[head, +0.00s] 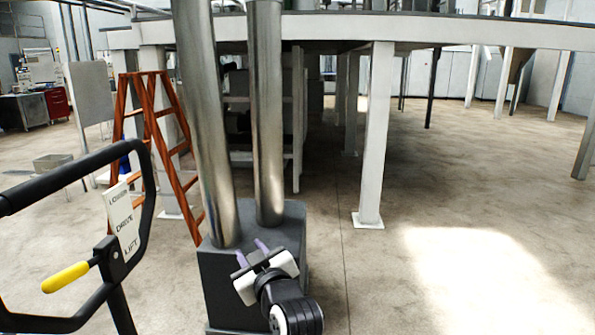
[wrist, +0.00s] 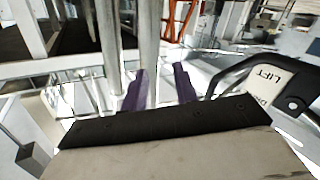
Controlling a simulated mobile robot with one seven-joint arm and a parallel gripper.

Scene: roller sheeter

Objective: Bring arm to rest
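My gripper (head: 251,252) shows low in the middle of the head view, with its arm reaching in from the bottom edge. Its two purple fingers point up and away, toward a dark grey block (head: 225,285) with two steel columns (head: 268,110). In the wrist view my gripper (wrist: 160,88) has its fingers apart with nothing between them. The columns stand beyond the fingers there. I cannot tell how near the fingers are to the block. The lower part of my arm is out of view.
A black handle frame (head: 149,190) with a yellow lever (head: 65,277) and a "DRIVE LIFT" label stands at the left. An orange ladder (head: 161,120) is behind it. A white platform leg (head: 375,140) stands right of the columns. The floor at the right is clear.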

